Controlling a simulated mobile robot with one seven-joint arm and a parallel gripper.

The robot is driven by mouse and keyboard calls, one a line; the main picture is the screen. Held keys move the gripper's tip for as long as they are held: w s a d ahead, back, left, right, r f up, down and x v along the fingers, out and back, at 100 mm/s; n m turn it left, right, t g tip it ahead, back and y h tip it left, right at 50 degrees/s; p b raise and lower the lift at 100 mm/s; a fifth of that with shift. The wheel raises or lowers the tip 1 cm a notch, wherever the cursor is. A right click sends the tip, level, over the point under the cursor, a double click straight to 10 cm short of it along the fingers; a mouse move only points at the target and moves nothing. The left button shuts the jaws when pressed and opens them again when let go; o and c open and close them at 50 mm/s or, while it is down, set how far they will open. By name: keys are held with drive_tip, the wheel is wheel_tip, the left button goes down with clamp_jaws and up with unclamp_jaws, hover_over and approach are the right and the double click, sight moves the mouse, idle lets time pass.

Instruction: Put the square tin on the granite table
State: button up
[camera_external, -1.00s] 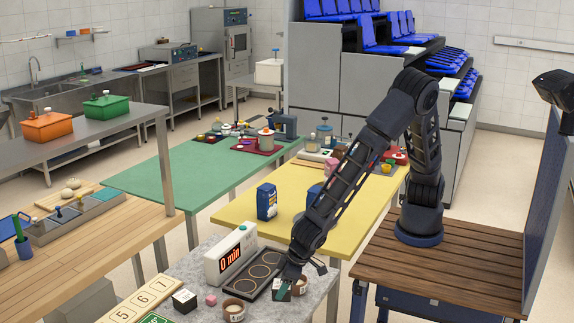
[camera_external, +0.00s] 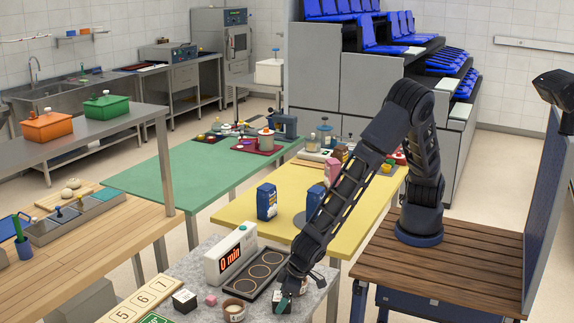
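The granite table (camera_external: 207,257) is the grey speckled top at the bottom middle. My gripper (camera_external: 284,300) points down at its front right part, low over the surface. A small dark item with a pale label (camera_external: 281,307) shows right at the fingertips; I cannot tell whether it is held or only beside them. A small dark box with a pale label (camera_external: 184,301) stands on the granite further left; I cannot tell which of the two is the square tin. The arm hides part of the table, and the fingers are too small to read as open or shut.
The yellow table (camera_external: 245,204) behind holds a blue carton (camera_external: 266,202).

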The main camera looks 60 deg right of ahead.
idle(0.3)
drive_tip(key=v, duration=1.2)
drive_tip(key=shift+r, duration=0.15)
drive_tip(key=w+d+r+m, duration=0.1)
drive_tip(key=w+d+r, duration=0.4)
drive_tip(key=d, duration=0.6)
drive_tip(key=w+d+r+m+g, duration=0.1)
drive_tip(key=w+d+r, duration=0.45)
drive_tip(key=d, duration=0.45)
drive_tip(key=w+d+r+m, duration=0.1)
drive_tip(key=w+d+r, duration=0.4)
drive_tip(key=d, duration=0.6)
drive_tip(key=s+d+r, duration=0.3)
drive_tip(key=d, duration=0.5)
drive_tip(key=s+d+r, duration=0.2)
drive_tip(key=d+r, duration=0.1)
drive_tip(key=d, duration=0.4)
drive_tip(key=s+d+r+m+t+h, duration=0.1)
drive_tip(key=s+d+r, duration=0.1)
drive_tip(key=s+d, duration=1)
drive_tip(key=shift+r+m+t+h, duration=0.3)
drive_tip(key=shift+r+h, duration=0.1)
